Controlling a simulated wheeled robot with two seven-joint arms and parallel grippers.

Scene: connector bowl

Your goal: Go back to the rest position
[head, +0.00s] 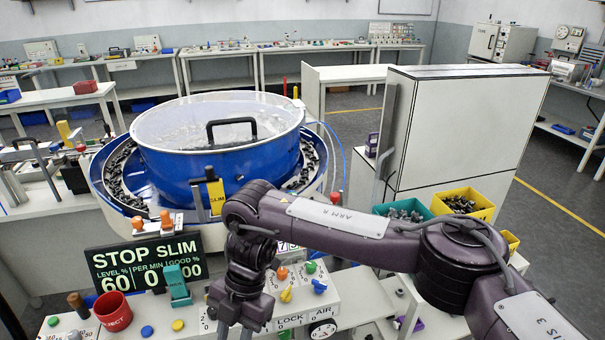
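My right gripper (235,332) points down over the control panel (345,294), at the bottom edge of the picture. Its fingers stand apart with nothing seen between them; their tips are at or past the edge. My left gripper is not in view. The blue bowl (225,170) has a clear lid with a black handle (231,122), and dark connectors (128,185) lie in the track around it.
A display (145,265) reads STOP SLIM. A red REJECT cup (113,311) stands at the front left. A teal bin (408,208) and a yellow bin (462,203) with parts sit behind my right arm. A tall white cabinet (470,130) stands behind them.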

